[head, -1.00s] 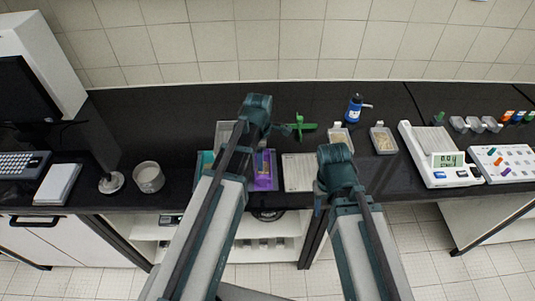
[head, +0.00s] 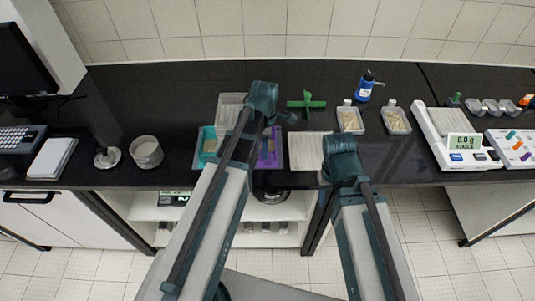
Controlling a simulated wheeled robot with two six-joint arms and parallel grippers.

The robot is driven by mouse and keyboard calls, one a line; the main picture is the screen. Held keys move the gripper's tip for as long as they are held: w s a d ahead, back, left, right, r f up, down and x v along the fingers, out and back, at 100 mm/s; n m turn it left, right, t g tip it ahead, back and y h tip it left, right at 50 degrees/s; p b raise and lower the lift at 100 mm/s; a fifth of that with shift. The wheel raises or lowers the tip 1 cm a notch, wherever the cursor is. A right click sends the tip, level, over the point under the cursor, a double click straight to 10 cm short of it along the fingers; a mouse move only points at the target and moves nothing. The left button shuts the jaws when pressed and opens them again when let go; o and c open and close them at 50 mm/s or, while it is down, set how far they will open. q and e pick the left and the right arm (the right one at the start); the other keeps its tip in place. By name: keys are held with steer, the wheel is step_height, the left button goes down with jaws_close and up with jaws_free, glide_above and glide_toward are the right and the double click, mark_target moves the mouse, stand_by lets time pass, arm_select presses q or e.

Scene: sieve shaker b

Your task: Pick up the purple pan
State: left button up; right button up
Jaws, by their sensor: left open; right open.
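A teal pan (head: 209,143) shows left of that forearm. My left gripper (head: 290,117) is at the end of the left arm, behind and a little right of the purple pan in the picture. It is open and holds nothing that I can see. My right gripper (head: 325,176) is largely hidden by its own wrist, near the right edge of a pale flat plate. It is open and apart from the purple pan.
A green cross-shaped piece (head: 306,103) stands behind the pale plate (head: 308,150). Two small trays of grains (head: 350,119) and a blue bottle (head: 366,87) are to the right, then a balance (head: 460,140). A white bowl (head: 146,151) sits at left. The bench is clear along the back.

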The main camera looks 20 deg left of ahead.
arm_select(q)
steer(key=shift+f, duration=0.3)
arm_select(e)
steer(key=shift+f, duration=0.3)
arm_select(q)
step_height(320, 180, down, 5)
steer(key=b, duration=0.5)
steer(key=shift+w+d+f, duration=0.1)
steer(key=shift+d+f, duration=0.05)
arm_select(e)
step_height(320, 180, down, 5)
steer(key=shift+f, duration=0.1)
arm_select(q)
jaws_close()
